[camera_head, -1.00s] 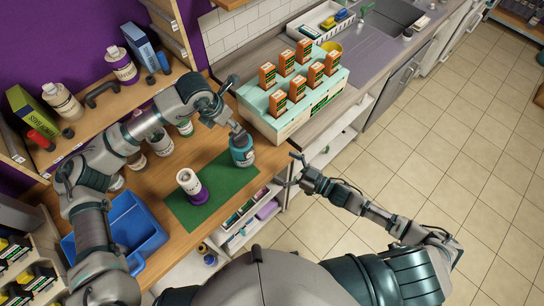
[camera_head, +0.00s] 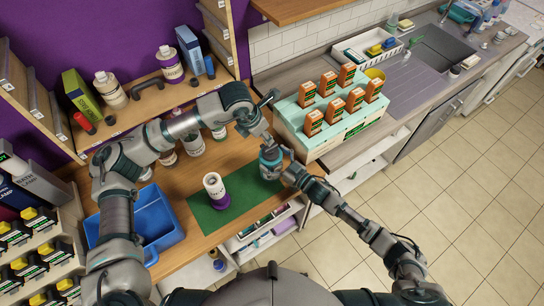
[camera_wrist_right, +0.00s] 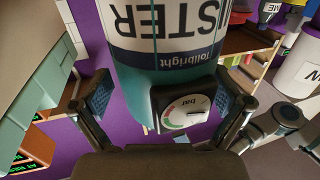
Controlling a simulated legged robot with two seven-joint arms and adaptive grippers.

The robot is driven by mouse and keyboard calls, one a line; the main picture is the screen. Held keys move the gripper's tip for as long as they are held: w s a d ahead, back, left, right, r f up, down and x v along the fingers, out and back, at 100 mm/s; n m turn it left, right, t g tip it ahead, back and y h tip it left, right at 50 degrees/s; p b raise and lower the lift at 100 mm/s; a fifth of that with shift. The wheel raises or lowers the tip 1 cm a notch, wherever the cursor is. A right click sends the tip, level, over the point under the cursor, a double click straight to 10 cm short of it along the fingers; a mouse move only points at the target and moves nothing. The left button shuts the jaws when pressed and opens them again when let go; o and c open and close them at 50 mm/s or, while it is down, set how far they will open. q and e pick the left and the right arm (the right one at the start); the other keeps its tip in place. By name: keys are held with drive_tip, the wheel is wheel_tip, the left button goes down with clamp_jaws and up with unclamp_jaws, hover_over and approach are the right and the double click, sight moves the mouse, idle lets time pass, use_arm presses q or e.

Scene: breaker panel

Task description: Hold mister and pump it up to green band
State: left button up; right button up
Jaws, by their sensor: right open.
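The mister (camera_head: 270,162) is a teal bottle with a white label band, standing at the far right end of the green mat (camera_head: 235,188). In the right wrist view the mister (camera_wrist_right: 165,70) fills the middle, upside down, with its round pressure gauge (camera_wrist_right: 185,112) marked "bar" and bearing a green band. The needle reading is too small to tell. My right gripper (camera_wrist_right: 158,108) is open, with a pad on either side of the mister and gaps showing. My left gripper (camera_head: 266,140) is at the mister's top; its fingers are too small to read.
A white bottle with a purple base (camera_head: 215,190) stands on the mat left of the mister. A teal-topped box (camera_head: 293,116) carrying several orange cartons stands close behind right. A blue tray (camera_head: 155,225) lies left. Shelves with bottles line the purple wall.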

drive_tip(key=shift+a, duration=0.5)
drive_tip(key=shift+c, duration=1)
drive_tip(key=shift+a, duration=0.25)
drive_tip(key=c, duration=1.2)
drive_tip(key=o, duration=0.9)
drive_tip(key=shift+d, duration=0.35)
drive_tip(key=c, duration=0.6)
drive_tip(key=shift+d, duration=0.15)
drive_tip(key=shift+a, duration=0.2)
